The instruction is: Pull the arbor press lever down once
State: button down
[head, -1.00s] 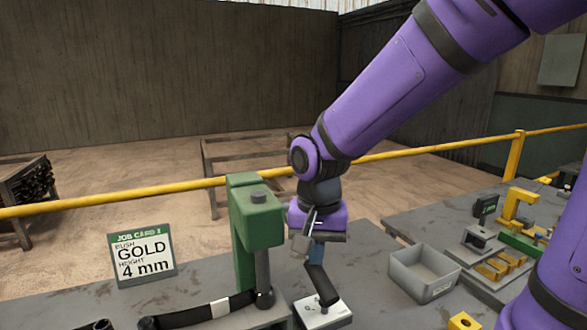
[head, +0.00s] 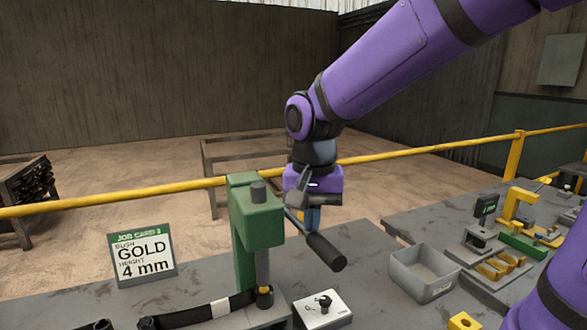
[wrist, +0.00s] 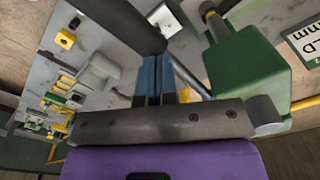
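The green arbor press (head: 257,220) stands on the near bench; it also shows in the wrist view (wrist: 245,85). Its lever slopes down to the right, ending in a black grip (head: 326,250). The grip crosses just beyond my fingertips in the wrist view (wrist: 122,22). The press ram (head: 262,266) is above a small gold bush (head: 265,291). My gripper (head: 312,226) points down beside the press, at the lever. Its blue fingers (wrist: 155,62) are together with nothing visible between them. Whether they touch the lever is unclear.
A job card (head: 142,256) reads GOLD, 4 mm. A white block with a small black knob (head: 322,309) sits right of the press base. A grey bin (head: 424,272) and yellow fixtures (head: 500,265) are further right. A yellow rail (head: 110,203) runs behind.

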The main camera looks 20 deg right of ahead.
jog(key=s+r, duration=0.4)
jog(key=s, duration=0.8)
dwell(0.5)
dwell(0.7)
jog(key=d+r+n+t, duration=0.2)
jog(key=d+n+t, duration=0.3)
jog(key=d+n, duration=0.1)
jog(key=shift+d, duration=0.45)
